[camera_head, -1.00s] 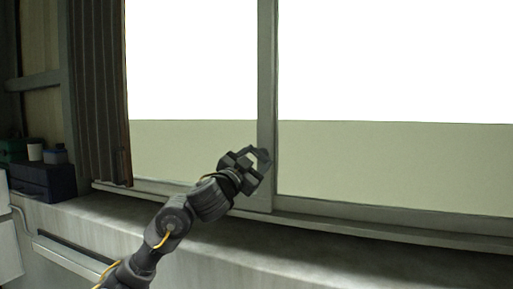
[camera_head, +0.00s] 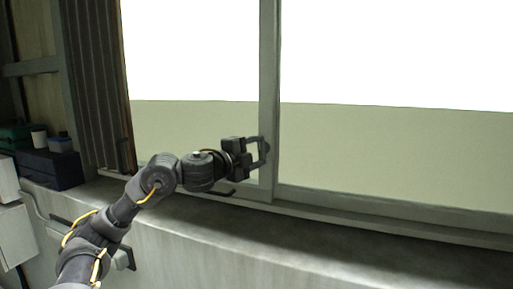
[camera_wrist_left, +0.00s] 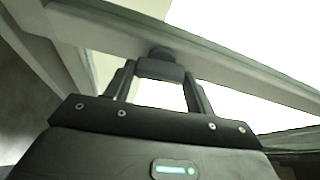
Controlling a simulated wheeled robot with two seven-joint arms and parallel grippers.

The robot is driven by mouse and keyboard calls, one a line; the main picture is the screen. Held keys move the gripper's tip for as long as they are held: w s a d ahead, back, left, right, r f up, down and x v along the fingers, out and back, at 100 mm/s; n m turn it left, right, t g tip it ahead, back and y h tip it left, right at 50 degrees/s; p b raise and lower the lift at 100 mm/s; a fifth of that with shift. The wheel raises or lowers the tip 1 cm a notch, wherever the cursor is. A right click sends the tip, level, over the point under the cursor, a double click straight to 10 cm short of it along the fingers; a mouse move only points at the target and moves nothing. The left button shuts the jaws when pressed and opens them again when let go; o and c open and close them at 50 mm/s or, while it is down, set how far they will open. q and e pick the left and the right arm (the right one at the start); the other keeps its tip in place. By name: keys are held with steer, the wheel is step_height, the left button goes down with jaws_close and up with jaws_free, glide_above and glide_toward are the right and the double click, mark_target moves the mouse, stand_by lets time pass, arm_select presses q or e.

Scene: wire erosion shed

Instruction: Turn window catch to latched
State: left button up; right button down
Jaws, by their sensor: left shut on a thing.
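The window catch (camera_wrist_left: 160,69) is a small dark bar with a round pivot on the grey window frame. In the left wrist view it lies crosswise between the fingertips of my left gripper (camera_wrist_left: 160,78). In the head view my left gripper (camera_head: 264,151) is at the upright middle bar of the window (camera_head: 269,80), with its fingers pointing right. It is shut on the catch. The fingers and the small scale mostly hide the catch in the head view, so its exact angle is hard to tell. My right gripper is not in view.
A concrete sill (camera_head: 330,225) runs below the window. A dark blue box (camera_head: 52,171) with small containers on top stands at the far left. The area in front of the right pane is clear.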

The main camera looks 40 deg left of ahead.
arm_select(q)
steer(key=shift+m, duration=0.6)
steer(key=shift+g, duration=0.3)
steer(key=o, duration=1)
steer(key=shift+s, duration=0.1)
steer(key=s+b, duration=0.2)
steer(key=s, duration=0.1)
steer(key=s+b, duration=0.2)
steer(key=s, duration=0.2)
steer(key=s+b, duration=0.2)
steer(key=s, duration=0.1)
steer(key=shift+s+a, duration=0.3)
